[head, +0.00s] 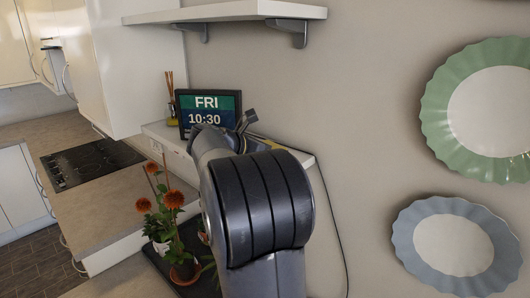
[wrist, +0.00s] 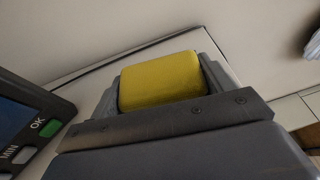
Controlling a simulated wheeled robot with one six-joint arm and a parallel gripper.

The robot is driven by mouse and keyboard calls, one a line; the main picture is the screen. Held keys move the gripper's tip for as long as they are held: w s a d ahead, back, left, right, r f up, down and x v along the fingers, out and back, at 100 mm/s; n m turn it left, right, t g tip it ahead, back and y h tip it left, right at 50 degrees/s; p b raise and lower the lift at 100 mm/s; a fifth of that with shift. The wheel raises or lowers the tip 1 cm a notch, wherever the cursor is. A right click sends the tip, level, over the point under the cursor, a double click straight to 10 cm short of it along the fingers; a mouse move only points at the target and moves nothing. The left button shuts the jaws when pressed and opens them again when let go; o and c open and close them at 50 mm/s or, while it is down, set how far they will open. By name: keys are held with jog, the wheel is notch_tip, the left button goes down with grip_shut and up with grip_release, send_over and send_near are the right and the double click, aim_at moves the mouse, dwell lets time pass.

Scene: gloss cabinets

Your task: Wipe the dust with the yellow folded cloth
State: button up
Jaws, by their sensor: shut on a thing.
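The yellow folded cloth (wrist: 160,78) is between the two fingers of my gripper (wrist: 163,88) in the wrist view. My gripper is shut on it. In the head view only a small yellow sliver (head: 273,144) of the cloth shows behind my arm, close above the white wall shelf (head: 303,158). I cannot tell whether the cloth touches the shelf. No dust can be made out; my arm hides much of the shelf top.
A digital clock (head: 209,110) showing FRI 10:30 stands on the shelf, close left of my gripper; its buttons show in the wrist view (wrist: 45,128). A reed diffuser (head: 171,105) is beside it. Potted orange flowers (head: 174,199) stand below. An upper shelf (head: 235,11) overhangs.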

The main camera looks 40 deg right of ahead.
jog(key=shift+r, duration=3.05)
jog(key=shift+r, duration=1.5)
